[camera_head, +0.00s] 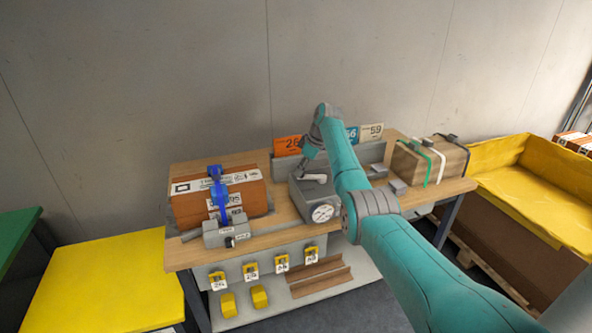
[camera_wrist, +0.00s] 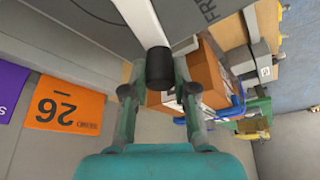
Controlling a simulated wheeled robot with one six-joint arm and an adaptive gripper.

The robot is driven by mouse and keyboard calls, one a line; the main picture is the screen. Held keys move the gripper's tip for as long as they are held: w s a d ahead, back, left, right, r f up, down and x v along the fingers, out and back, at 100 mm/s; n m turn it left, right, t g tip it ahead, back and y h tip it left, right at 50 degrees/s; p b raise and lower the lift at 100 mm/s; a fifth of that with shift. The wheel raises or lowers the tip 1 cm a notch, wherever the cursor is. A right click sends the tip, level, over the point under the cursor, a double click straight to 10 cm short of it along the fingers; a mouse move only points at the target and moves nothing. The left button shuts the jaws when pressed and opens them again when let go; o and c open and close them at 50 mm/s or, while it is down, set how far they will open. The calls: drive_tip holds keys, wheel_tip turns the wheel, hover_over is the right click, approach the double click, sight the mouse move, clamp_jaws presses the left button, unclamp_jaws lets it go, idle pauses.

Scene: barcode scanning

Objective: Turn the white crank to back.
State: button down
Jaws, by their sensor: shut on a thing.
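The white crank (camera_head: 316,178) lies across the top of a grey box (camera_head: 298,200) with a round white dial (camera_head: 322,213) on its front. In the wrist view the crank's white bar (camera_wrist: 142,20) comes in from the top and ends in a black knob (camera_wrist: 160,68). My gripper (camera_head: 304,171) is at the crank's left end. In the wrist view my gripper (camera_wrist: 159,78) has its two fingers on either side of the black knob, shut on it. Lettering beginning "FR" (camera_wrist: 208,8) shows on the box top; the rest is cut off.
A brown carton (camera_head: 185,207) with a blue clamp (camera_head: 217,195) stands left on the wooden table (camera_head: 180,256). Number cards, including an orange 26 (camera_head: 287,146), stand behind the box. A strapped carton (camera_head: 408,163) is at right. My arm hides part of the table.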

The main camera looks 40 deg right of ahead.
drive_tip(key=shift+a+f, duration=0.1)
drive_tip(key=c, duration=0.9)
unclamp_jaws()
drive_tip(key=v, duration=1.2)
